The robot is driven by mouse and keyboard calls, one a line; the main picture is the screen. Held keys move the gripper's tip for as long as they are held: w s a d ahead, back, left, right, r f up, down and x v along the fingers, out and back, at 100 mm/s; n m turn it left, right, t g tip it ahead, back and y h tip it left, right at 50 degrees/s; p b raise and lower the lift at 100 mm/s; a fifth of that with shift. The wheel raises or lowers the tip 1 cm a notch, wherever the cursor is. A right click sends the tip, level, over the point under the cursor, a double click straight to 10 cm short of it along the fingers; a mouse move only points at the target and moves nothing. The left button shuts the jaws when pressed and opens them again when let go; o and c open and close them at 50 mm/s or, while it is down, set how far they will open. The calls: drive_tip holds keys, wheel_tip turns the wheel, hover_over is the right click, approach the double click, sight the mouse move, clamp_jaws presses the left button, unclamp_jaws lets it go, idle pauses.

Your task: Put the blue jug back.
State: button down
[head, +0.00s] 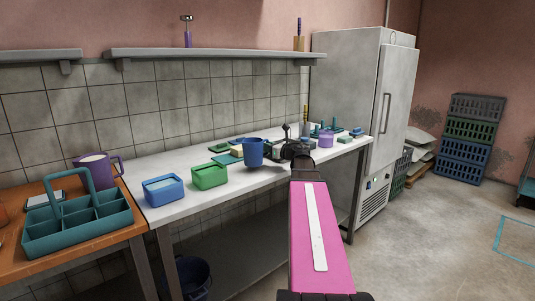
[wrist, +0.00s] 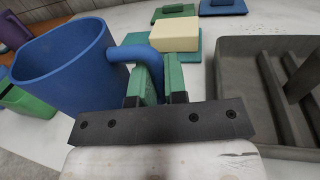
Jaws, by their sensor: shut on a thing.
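The blue jug (head: 253,152) is over the white counter (head: 222,200), near its middle, with its open top up. In the wrist view the jug (wrist: 65,65) fills the upper left, and its handle reaches right to my gripper (wrist: 160,82). My gripper's green fingers are shut on the handle. The jug looks roughly upright. I cannot tell whether its base touches the counter. In the head view my gripper (head: 282,150) is small and dark, just right of the jug.
Blue (head: 163,190) and green (head: 209,177) bins stand left of the jug. A grey divided tray (wrist: 235,95) lies right of my gripper. A yellow block (wrist: 175,35) on a green board is behind. The fridge (head: 350,90) closes off the counter's right end.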

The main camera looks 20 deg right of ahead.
drive_tip(key=shift+f, duration=1.3)
drive_tip(key=shift+f, duration=0.15)
drive_tip(key=c, duration=1.2)
unclamp_jaws()
drive_tip(key=shift+o, duration=0.2)
drive_tip(key=shift+s, duration=0.15)
drive_tip(key=v, duration=1.1)
drive_tip(key=shift+s+d, duration=0.3)
